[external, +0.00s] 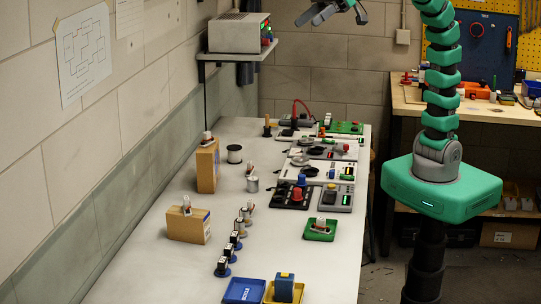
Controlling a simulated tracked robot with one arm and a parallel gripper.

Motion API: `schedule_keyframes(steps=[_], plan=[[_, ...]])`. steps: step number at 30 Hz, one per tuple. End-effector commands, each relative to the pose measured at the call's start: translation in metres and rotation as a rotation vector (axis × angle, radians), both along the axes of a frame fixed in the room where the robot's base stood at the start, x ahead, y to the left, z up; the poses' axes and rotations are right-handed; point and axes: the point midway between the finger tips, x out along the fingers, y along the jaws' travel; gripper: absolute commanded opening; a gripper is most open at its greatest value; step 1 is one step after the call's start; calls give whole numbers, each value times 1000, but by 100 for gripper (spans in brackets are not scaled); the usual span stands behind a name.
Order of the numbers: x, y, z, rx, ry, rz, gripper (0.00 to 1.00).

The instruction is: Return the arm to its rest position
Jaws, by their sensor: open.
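My arm rises from the green base at the right, and its upper part leaves the top of the picture. My gripper (338,10) hangs at the top edge, high above the far end of the white bench (190,262). My gripper touches nothing on the bench.
Several modules with knobs (317,171) stand along the bench's right side. Wooden blocks (188,225) and small servos stand at the left. A blue tray (244,290) and a yellow tray are at the front. A wall shelf (233,55) holds a grey box. A workbench stands behind right.

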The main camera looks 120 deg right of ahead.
Motion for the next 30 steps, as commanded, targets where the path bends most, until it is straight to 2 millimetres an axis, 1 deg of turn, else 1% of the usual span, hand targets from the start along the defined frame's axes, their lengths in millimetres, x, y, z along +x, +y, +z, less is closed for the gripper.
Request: schedule_keyframes(steps=[9,24,30], plan=[[-30,-8,22,-44,-77,14,54],[-79,-17,51,-121,-193,31,54],[-97,-20,59,-152,-237,36,54]])
